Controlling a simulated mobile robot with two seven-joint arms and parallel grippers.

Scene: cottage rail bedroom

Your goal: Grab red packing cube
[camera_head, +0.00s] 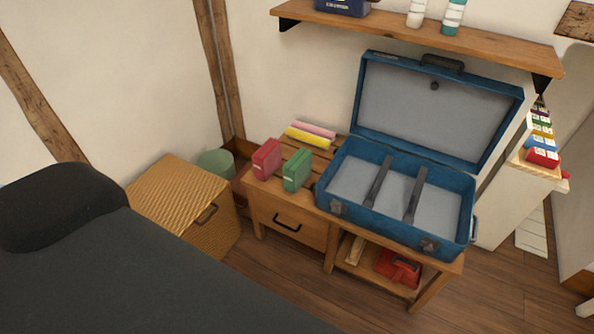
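A red packing cube (267,159) stands upright on the left part of the wooden bench (262,191). A green packing cube (297,170) stands just to its right, with a small gap between them. To the right of the green cube, an open blue suitcase (466,205) lies on the same bench. Its lid is up, two dark straps cross its grey inside, and it looks empty. Neither of my grippers is in the head view.
Rolled yellow (308,137) and pink (316,130) items lie behind the cubes. A woven chest (170,195) and green bin (215,163) stand left. A dark bed-like surface (110,270) fills the lower left. A red item (398,268) sits on the bench's lower shelf. A wall shelf (420,32) hangs above.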

